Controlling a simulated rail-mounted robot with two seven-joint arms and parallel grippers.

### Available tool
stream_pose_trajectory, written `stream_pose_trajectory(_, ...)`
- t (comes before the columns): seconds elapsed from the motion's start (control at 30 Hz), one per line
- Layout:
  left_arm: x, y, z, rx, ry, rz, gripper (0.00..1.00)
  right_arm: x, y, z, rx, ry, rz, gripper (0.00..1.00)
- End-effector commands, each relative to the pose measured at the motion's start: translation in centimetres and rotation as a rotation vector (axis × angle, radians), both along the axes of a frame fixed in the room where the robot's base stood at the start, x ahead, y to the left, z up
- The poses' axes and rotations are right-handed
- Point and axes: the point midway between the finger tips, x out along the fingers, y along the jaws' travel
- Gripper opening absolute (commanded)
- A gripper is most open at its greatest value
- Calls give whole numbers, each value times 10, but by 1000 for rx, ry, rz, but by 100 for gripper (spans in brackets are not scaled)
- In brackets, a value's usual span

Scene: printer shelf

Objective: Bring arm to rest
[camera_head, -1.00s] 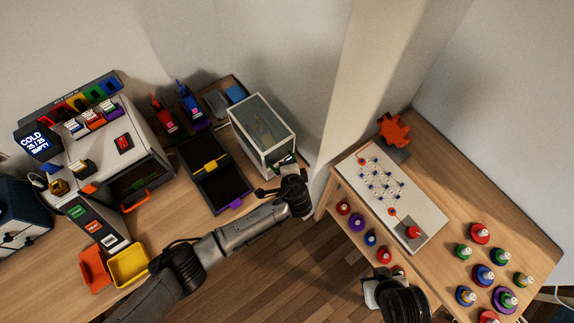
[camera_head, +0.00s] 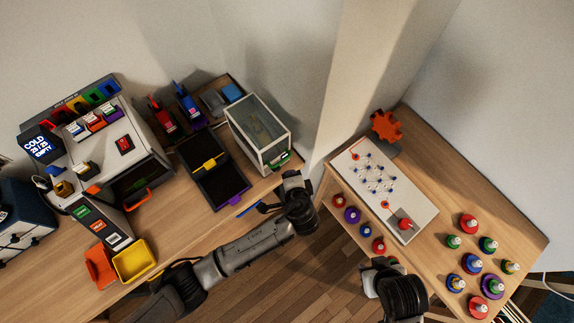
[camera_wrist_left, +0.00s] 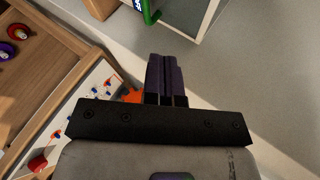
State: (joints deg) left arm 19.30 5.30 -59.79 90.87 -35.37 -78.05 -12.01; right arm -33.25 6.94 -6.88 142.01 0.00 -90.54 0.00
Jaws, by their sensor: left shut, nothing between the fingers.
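My left gripper (camera_head: 291,174) is at the end of the arm coming in from the left, just past the desk's front edge. It is near the glass-sided cabinet (camera_head: 258,130) but apart from its green handle (camera_head: 279,158). In the left wrist view its dark fingers (camera_wrist_left: 167,78) are together with nothing between them. The green handle also shows there at the top (camera_wrist_left: 150,12). My right arm's end (camera_head: 383,268) is in front of the right table; its fingers cannot be made out.
The left desk (camera_head: 170,225) holds a printer-like machine (camera_head: 140,150), a black tray (camera_head: 215,185) and a yellow bin (camera_head: 133,261). The right table (camera_head: 430,150) holds a white board (camera_head: 345,170), an orange gear (camera_head: 387,126) and several colored knobbed pieces. Wood floor (camera_head: 290,275) lies between.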

Motion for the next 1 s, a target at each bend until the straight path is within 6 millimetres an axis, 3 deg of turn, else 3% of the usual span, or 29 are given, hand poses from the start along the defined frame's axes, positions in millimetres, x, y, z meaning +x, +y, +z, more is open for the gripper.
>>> stream_pose_trajectory(0.2, -20, -6, 8, -1, 0, -2, 0, 0, 0, -2, 0, 0, 0, 43)
stream_pose_trajectory(0.47, -26, -7, 11, -10, -4, 7, 0, 0, 0, -3, 0, -1, 0, 43)
stream_pose_trajectory(0.63, -36, -11, 10, -132, 59, 72, 0, 0, 0, -2, 0, -1, 0, 43)
stream_pose_trajectory(0.77, -37, -13, 50, -360, 122, 130, 0, 0, 0, -2, 1, -1, -1, 43)
stream_pose_trajectory(0.87, -29, 3, 92, -546, 147, 188, 0, 0, 0, -1, 1, -1, -1, 43)
stream_pose_trajectory(1.0, -39, 42, 136, -775, 201, 284, 0, 1, 0, 12, 2, -3, -1, 43)
